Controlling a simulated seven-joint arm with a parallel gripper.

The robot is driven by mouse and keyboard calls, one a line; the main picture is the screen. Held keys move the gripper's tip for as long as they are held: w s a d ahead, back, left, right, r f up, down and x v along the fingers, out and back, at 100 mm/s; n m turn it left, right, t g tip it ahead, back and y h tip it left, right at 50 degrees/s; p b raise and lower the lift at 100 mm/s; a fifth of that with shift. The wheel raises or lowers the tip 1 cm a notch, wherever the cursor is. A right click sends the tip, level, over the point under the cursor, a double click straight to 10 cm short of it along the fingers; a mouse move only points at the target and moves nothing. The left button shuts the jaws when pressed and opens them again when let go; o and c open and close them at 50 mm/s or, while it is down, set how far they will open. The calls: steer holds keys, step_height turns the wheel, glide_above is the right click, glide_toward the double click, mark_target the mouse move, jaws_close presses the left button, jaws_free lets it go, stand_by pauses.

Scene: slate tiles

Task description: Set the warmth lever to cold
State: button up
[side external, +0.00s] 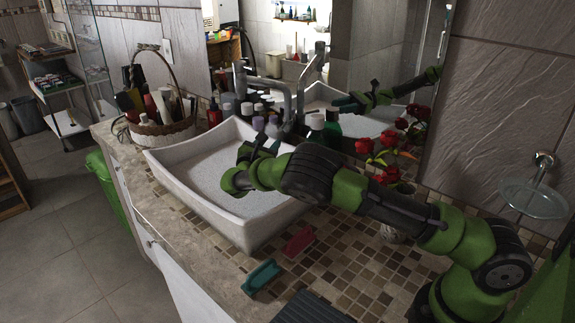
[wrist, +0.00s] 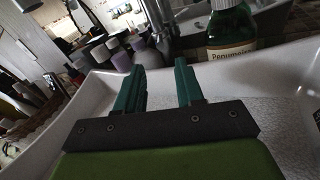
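The chrome faucet (side external: 287,103) stands at the back edge of the white basin (side external: 185,180), its spout reaching left over the bowl. A metal upright, likely the faucet, shows behind my fingers in the wrist view (wrist: 161,32). I cannot clearly make out the warmth lever or its setting; the mirror reflection overlaps the faucet's top. My gripper (side external: 256,147) is over the basin, in front of and below the faucet, apart from it. In the wrist view, the two teal fingers (wrist: 157,88) stand apart with nothing between them.
Several bottles crowd the back of the basin, including a green one (wrist: 231,30) with a white label. A wicker basket (side external: 162,135) stands left. Red flowers (side external: 385,150) stand right near my arm. Red (side external: 299,242) and teal (side external: 261,277) objects lie on the tiled counter in front.

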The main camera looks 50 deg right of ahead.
mark_target(280, 130)
steer(key=x, duration=1.1)
steer(key=shift+d, duration=0.1)
jaws_close()
stand_by(1.0)
